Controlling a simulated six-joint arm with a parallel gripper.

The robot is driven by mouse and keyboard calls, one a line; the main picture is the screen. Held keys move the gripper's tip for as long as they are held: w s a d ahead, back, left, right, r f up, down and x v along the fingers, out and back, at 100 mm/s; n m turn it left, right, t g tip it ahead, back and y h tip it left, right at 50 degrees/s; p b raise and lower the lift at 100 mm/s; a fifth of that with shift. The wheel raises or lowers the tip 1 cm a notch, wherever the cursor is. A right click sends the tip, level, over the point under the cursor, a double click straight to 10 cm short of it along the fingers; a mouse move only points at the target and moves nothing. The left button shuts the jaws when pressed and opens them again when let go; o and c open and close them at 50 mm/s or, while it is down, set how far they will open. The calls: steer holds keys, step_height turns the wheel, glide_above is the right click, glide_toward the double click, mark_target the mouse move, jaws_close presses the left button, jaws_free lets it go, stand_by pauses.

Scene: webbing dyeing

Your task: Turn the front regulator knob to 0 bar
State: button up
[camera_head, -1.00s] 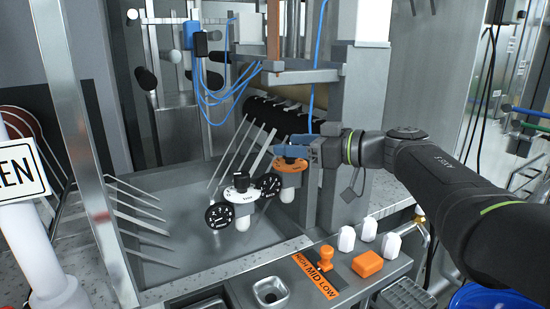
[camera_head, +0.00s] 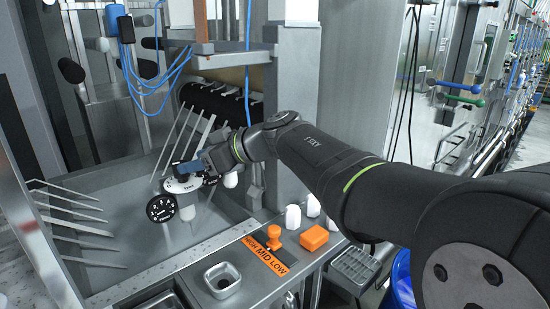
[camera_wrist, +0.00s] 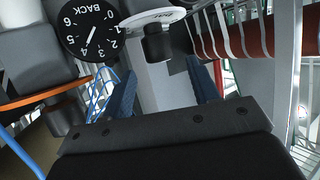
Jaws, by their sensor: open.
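The front regulator has a white dial disc (camera_head: 182,185) and a dark gauge (camera_head: 161,208) whose needle is too small to read. In the wrist view its white disc (camera_wrist: 150,18) carries a black knob (camera_wrist: 158,42). My gripper (camera_head: 176,172) is over this regulator and hides its knob in the head view. In the wrist view my gripper (camera_wrist: 162,72) is open, with the knob just beyond and between its blue fingertips; contact cannot be told. The gauge marked BACK (camera_wrist: 88,30) is left of the white disc, its needle between 3 and 4.
The other regulator's orange disc (camera_wrist: 35,100) and its black knob (camera_wrist: 66,118) lie left of my fingers in the wrist view. A black roller (camera_head: 215,103) and thin metal bars are behind. An orange stamp-like piece (camera_head: 273,237) and orange block (camera_head: 314,238) stand on the counter.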

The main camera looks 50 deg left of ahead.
mark_target(180, 163)
steer(key=shift+x, duration=2.8)
steer(key=c, duration=1)
steer(key=shift+n+g+h, duration=0.5)
steer(key=shift+n+g, duration=0.3)
steer(key=o, duration=1)
steer(key=v, duration=1.7)
steer(key=shift+r, duration=0.15)
steer(key=shift+w, duration=0.1)
